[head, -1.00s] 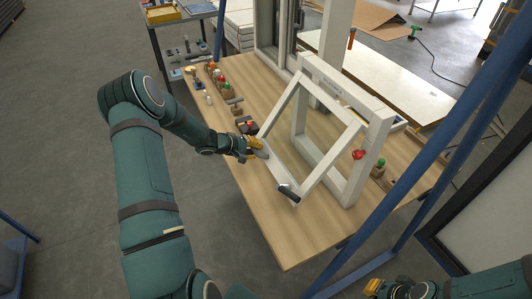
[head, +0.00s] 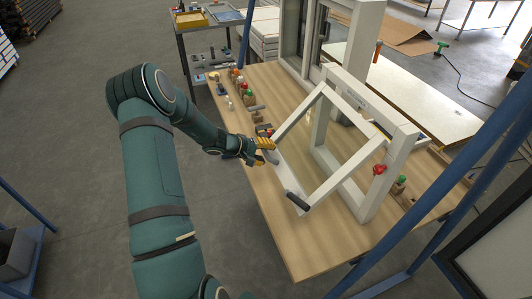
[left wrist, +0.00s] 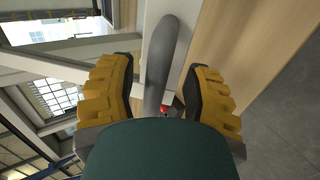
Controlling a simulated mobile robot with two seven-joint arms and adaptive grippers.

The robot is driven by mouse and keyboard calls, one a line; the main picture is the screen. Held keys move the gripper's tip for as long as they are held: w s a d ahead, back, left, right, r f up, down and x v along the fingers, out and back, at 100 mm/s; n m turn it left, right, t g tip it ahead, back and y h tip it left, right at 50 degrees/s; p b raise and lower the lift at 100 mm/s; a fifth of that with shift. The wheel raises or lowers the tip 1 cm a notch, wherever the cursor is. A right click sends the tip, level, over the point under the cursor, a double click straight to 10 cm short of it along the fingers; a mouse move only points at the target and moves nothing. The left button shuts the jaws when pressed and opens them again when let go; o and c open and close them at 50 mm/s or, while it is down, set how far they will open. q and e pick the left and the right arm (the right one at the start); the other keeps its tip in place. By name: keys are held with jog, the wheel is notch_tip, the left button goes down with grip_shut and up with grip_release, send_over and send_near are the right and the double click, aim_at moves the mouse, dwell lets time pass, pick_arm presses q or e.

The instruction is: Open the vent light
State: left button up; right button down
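The vent light is a white sash (head: 352,172) that stands tilted out from its white outer frame (head: 402,145) on the wooden table. A dark piece (head: 298,201) sits at the sash's lower near corner. My left gripper (head: 267,149) is at the sash's left bar in the head view. In the left wrist view its two yellow-backed fingers (left wrist: 168,92) are apart, either side of a grey rounded handle (left wrist: 167,55) on the white bar. Gaps show between handle and fingers; the fingertips' far sides are partly hidden. My right gripper is out of view.
Red and green knobs (head: 379,169) are at the outer frame's right side. Several small coloured items (head: 244,90) line the table's left edge. A blue post (head: 455,150) crosses the right. The table's front part (head: 300,250) is clear.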

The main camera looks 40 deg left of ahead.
pick_arm(q)
jog(key=shift+w, duration=0.1)
jog(key=v, duration=1.2)
jog(key=shift+f, duration=0.1)
dwell(0.4)
